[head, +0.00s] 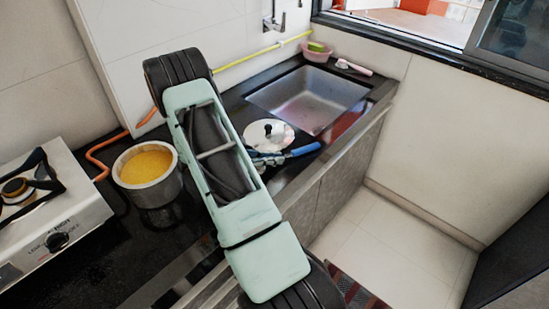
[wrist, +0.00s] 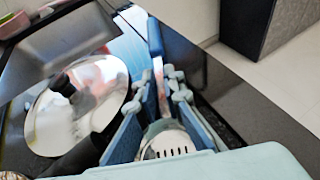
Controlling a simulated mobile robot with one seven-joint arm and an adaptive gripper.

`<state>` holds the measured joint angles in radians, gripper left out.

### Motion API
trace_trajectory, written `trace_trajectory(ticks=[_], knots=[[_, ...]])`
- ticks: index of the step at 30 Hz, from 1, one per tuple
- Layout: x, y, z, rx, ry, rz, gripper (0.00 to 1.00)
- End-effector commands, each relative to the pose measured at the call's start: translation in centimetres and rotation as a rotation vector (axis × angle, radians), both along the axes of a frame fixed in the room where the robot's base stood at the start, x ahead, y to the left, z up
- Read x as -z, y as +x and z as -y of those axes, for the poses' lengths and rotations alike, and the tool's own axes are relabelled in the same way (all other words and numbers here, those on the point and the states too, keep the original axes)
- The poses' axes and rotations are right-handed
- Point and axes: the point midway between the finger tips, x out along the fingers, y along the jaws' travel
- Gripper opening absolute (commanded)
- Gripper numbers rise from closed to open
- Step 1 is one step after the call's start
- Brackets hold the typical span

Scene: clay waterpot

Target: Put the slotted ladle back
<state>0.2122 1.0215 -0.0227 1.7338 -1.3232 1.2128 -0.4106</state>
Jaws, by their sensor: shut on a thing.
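The slotted ladle (wrist: 167,143) has a metal slotted head and a blue handle. In the wrist view it lies between my two fingers, its head toward me and its handle pointing away. My gripper (wrist: 160,92) is shut on it. In the head view the ladle's blue handle (head: 304,150) sticks out to the right of my gripper (head: 267,158), near the counter's front edge. Its head is hidden there behind my arm. I cannot tell whether the ladle touches the counter.
A round metal lid with a black knob (head: 268,134) lies just behind my gripper. A pot of yellow food (head: 147,168) stands left of my arm, beside the gas stove (head: 45,215). The sink (head: 308,97) is behind, with a pink basket (head: 316,52) at its far edge.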

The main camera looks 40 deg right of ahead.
Motion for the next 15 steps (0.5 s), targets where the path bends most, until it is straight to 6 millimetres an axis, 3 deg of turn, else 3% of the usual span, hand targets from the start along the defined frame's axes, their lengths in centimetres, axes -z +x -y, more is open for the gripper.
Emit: trace_trajectory(ticks=[7,8,12,15], knots=[[0.6,0.01,0.0,0.0,-0.001,0.0,0.0],[0.48,0.02,0.01,0.0,-0.001,0.0,0.11],[0.47,0.01,0.0,0.0,0.0,0.0,0.27],[0.47,0.01,0.0,0.0,0.0,0.0,0.28]])
